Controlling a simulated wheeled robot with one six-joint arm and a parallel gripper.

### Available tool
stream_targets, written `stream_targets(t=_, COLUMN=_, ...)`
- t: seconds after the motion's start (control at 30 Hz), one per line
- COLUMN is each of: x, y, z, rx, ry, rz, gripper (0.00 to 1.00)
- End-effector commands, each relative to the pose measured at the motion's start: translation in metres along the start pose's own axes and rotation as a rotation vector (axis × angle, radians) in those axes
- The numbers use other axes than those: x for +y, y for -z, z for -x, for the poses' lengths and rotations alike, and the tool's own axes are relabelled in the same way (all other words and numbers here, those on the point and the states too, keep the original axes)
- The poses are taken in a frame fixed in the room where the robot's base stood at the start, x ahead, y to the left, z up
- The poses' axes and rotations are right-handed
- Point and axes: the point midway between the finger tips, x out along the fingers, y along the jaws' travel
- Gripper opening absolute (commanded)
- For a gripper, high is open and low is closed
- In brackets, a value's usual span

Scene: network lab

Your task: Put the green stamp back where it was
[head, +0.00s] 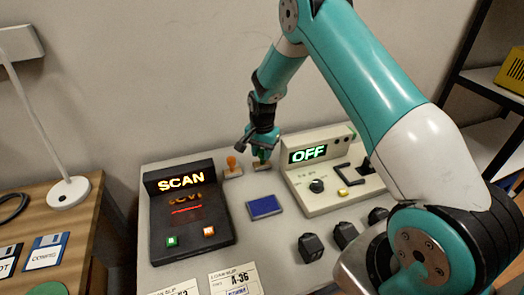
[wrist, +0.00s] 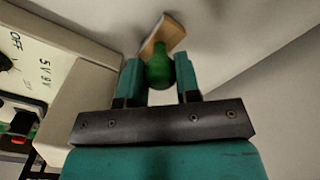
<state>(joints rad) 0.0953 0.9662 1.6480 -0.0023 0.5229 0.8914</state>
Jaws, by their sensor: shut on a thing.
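The green stamp has a round green handle and a wooden base. In the wrist view the handle (wrist: 159,70) is between my two fingers, and the base (wrist: 163,34) points away from my gripper (wrist: 160,80). In the head view my gripper (head: 263,148) points down at the back of the table, shut on the stamp, whose wooden base (head: 262,166) shows below it. The base is at or just above the table top; I cannot tell if it touches. An orange-handled stamp (head: 232,166) stands just left of it.
A blue ink pad (head: 264,207) lies in front of the stamps. A black box reading SCAN (head: 180,181) is at left, and a pale console reading OFF (head: 308,153) is close at right. Several black blocks (head: 310,247) and paper slips (head: 235,284) lie nearer the front.

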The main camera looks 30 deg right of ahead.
Motion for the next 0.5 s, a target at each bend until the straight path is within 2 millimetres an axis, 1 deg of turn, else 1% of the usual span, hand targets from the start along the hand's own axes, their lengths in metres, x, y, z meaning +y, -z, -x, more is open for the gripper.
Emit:
stream_targets(t=0.17, x=-0.0002, y=0.0002, z=0.0004, rx=0.001, ry=0.001, rz=0.0, gripper=0.15)
stream_targets(t=0.3, x=-0.0001, y=0.0001, z=-0.0037, rx=0.0, ry=0.0, rz=0.0, gripper=0.15)
stream_targets(t=0.33, x=-0.0001, y=0.0001, z=-0.0025, rx=0.0, ry=0.0, rz=0.0, gripper=0.38)
stream_targets(t=0.37, x=-0.0001, y=0.0001, z=-0.0022, rx=0.0, ry=0.0, rz=0.0, gripper=0.44)
stream_targets(t=0.4, x=-0.0001, y=0.0001, z=-0.0022, rx=0.0, ry=0.0, rz=0.0, gripper=0.54)
stream_targets(t=0.43, x=-0.0001, y=0.0001, z=-0.0022, rx=0.0, ry=0.0, rz=0.0, gripper=0.56)
stream_targets(t=0.5, x=-0.0001, y=0.0, z=-0.0021, rx=0.0, ry=0.0, rz=0.0, gripper=0.56)
